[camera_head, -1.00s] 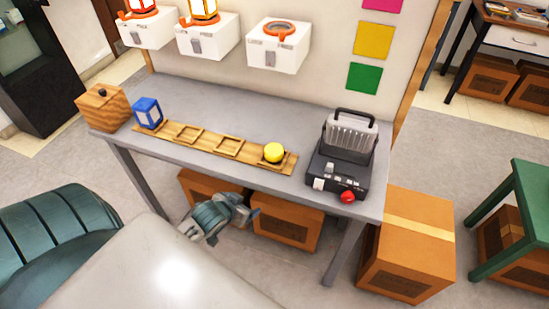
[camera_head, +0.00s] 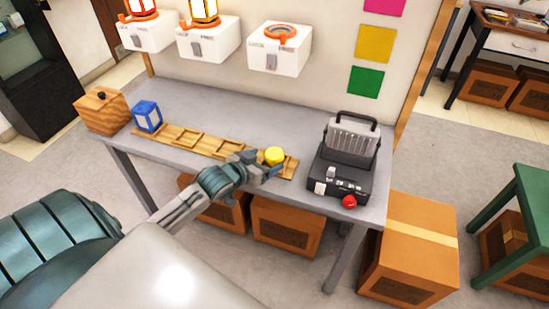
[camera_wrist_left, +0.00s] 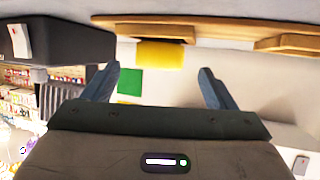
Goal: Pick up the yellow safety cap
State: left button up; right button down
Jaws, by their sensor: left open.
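The yellow safety cap (camera_head: 274,155) is at the right end of the long wooden tray (camera_head: 200,143) on the grey table. In the left wrist view, which looks upside down, the cap (camera_wrist_left: 160,54) shows against the tray (camera_wrist_left: 215,27). My left gripper (camera_head: 264,167) is at the front edge of the tray, right by the cap, and partly hides the tray. In the wrist view the open fingers (camera_wrist_left: 158,78) are spread to either side of the cap's line, with the cap just beyond their tips. I cannot tell whether they touch it. My right gripper is not in view.
A black device (camera_head: 340,180) with a red knob stands right of the tray. A blue-and-white block (camera_head: 147,116) and a wooden box (camera_head: 101,111) stand left. White wall boxes (camera_head: 279,48) hang behind. Cardboard boxes (camera_head: 408,245) sit below and beside the table.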

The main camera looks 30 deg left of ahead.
aim_at(269, 158)
pick_arm(q)
jog(key=x, duration=0.5)
jog(key=shift+w+f+p, duration=0.15)
jog(key=shift+w+p, duration=0.25)
jog(key=shift+s, duration=0.1)
jog(key=c, duration=1.1)
